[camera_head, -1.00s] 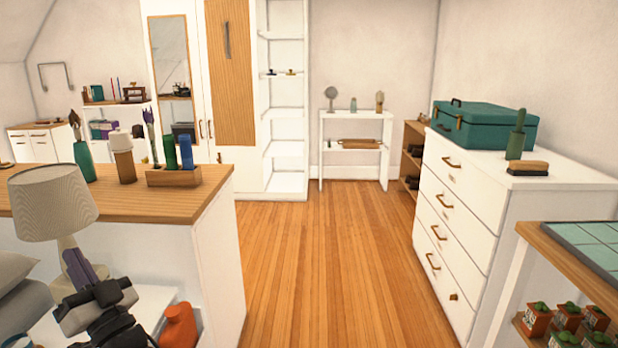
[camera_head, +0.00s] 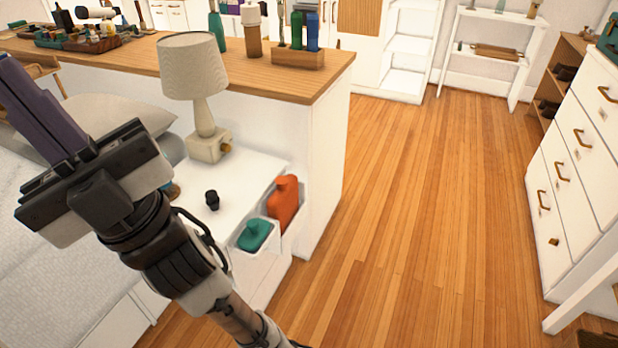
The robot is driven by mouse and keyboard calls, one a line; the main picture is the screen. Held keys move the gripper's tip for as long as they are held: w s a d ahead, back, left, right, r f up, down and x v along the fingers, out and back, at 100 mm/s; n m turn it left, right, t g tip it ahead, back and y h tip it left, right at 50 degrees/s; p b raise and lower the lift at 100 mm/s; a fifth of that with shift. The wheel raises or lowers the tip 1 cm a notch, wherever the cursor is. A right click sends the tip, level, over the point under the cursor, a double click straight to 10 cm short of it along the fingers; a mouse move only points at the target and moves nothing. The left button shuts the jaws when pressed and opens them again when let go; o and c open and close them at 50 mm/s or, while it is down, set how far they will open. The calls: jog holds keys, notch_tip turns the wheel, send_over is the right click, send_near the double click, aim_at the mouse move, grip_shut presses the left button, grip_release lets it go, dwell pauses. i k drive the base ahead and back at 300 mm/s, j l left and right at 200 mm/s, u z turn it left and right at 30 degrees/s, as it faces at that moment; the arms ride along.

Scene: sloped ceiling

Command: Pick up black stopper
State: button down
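A small black stopper (camera_head: 212,200) stands on the white bedside surface (camera_head: 245,171), in front of the lamp. My gripper (camera_head: 25,85) is at the left of the view, raised over the bed side, with its purple-grey fingers pointing up and left. It is apart from the stopper, which lies to the right of the gripper's body. The fingers appear side by side, and I cannot tell whether there is a gap between them.
A beige lamp (camera_head: 205,130) stands behind the stopper. An orange bottle (camera_head: 284,203) and a teal container (camera_head: 255,235) sit in a white bin to the right. A wood-topped partition (camera_head: 150,62) rises behind. The wooden floor (camera_head: 430,200) at right is clear.

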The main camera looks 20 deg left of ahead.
aim_at(212, 200)
jog(key=u, duration=1.85)
jog(key=i+l+u, duration=0.1)
jog(key=u, duration=0.4)
jog(key=l+u, duration=0.25)
jog(key=u, duration=0.2)
jog(key=i+l, duration=0.1)
jog(key=l, duration=0.8)
jog(key=i+l, duration=0.15)
jog(key=l, duration=0.3)
